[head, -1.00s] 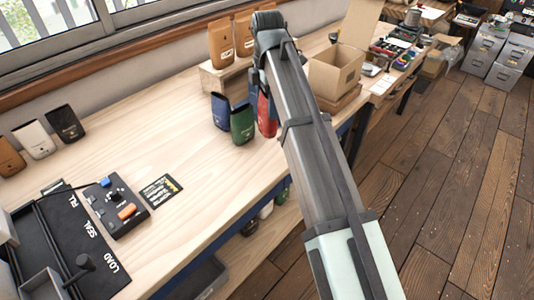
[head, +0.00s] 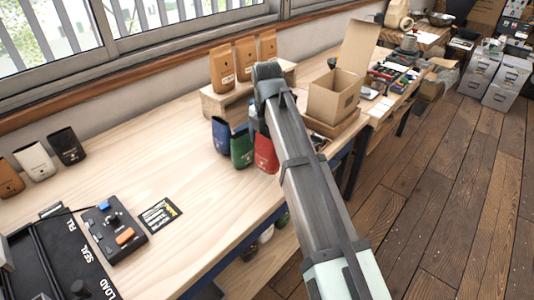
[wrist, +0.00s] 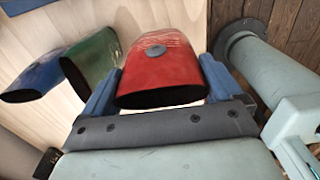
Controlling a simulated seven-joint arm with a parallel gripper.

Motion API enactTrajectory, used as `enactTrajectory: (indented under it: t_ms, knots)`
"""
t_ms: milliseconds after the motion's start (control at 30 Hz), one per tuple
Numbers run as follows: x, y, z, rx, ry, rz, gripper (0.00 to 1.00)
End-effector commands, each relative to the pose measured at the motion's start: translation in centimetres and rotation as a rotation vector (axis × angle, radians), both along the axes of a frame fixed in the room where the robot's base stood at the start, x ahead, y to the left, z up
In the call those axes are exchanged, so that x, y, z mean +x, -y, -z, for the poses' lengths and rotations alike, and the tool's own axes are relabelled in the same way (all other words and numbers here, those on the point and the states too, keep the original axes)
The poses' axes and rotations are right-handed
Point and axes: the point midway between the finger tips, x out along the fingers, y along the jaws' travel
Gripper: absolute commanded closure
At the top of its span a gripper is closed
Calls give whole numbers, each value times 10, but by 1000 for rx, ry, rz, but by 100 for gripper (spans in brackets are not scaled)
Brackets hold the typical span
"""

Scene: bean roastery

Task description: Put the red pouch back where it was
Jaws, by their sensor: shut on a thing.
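The red pouch (head: 265,152) is upright at the right end of a short row, beside the green pouch (head: 242,148), with the blue pouch (head: 221,134) left of that. In the wrist view my gripper (wrist: 160,72) has one finger on each side of the red pouch (wrist: 160,65) and is shut on it. The green pouch (wrist: 92,60) and blue pouch (wrist: 38,78) lie left of the fingers there. In the head view my arm hides most of the gripper. I cannot tell whether the red pouch's base touches the table.
Several orange-brown pouches (head: 222,70) stand on a wooden riser (head: 215,103) behind the row. An open cardboard box (head: 333,98) stands to the right of my arm.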

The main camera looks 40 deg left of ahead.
Motion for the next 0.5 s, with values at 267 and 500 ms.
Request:
enactTrajectory:
  t_ms: [267, 500]
  knots:
    - [0, 1, 23, -1, -1, 1, 56]
    - [0, 0, 44, 0, 0, 1, 56]
